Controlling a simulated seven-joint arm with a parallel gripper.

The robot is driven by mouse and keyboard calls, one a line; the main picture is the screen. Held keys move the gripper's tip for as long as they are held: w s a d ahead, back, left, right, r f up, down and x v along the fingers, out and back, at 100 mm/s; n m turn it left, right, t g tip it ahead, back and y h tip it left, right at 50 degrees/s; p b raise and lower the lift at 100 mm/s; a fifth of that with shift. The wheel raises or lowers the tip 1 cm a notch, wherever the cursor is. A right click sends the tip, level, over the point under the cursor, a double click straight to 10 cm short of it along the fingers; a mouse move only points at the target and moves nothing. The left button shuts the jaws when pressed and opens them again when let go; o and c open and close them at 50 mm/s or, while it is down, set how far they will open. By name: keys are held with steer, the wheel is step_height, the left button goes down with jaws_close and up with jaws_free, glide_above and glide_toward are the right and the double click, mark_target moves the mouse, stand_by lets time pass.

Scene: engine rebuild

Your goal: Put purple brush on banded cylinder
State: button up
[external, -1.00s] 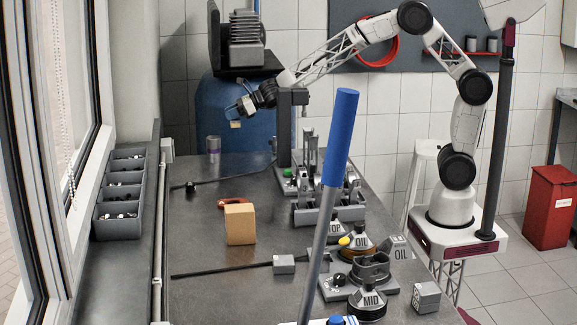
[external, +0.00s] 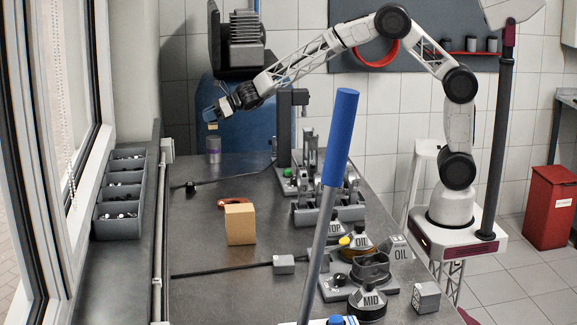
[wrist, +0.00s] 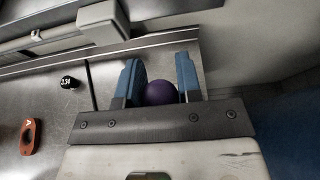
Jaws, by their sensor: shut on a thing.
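My gripper (external: 214,112) is above the far left part of the bench, its blue fingers pointing down; they also show in the wrist view (wrist: 161,84). It is shut on the purple brush (wrist: 160,92), whose round purple top shows between the fingers. A small tan end (external: 212,126), apparently the brush's, hangs below the fingers in the external view. The greyish-purple cylinder (external: 213,150), which seems to be the banded cylinder, stands upright on the bench below it. A small gap seems to separate them. The cylinder is not visible in the wrist view.
A cardboard-coloured block (external: 240,224) and an orange-red part (external: 233,202) lie nearer on the bench. A small black gauge (wrist: 69,82) lies by a thin rod. An upright grey press (external: 285,130) stands right of the cylinder. A compartment bin (external: 121,222) is at the left.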

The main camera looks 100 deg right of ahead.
mark_target(216, 120)
stand_by(0.3)
steer(key=shift+f, duration=1.75)
steer(key=shift+f, duration=0.1)
steer(key=o, duration=1)
steer(key=shift+c, duration=0.2)
steer(key=shift+s+r, duration=0.3)
steer(key=shift+s, duration=0.1)
steer(key=v, duration=1.1)
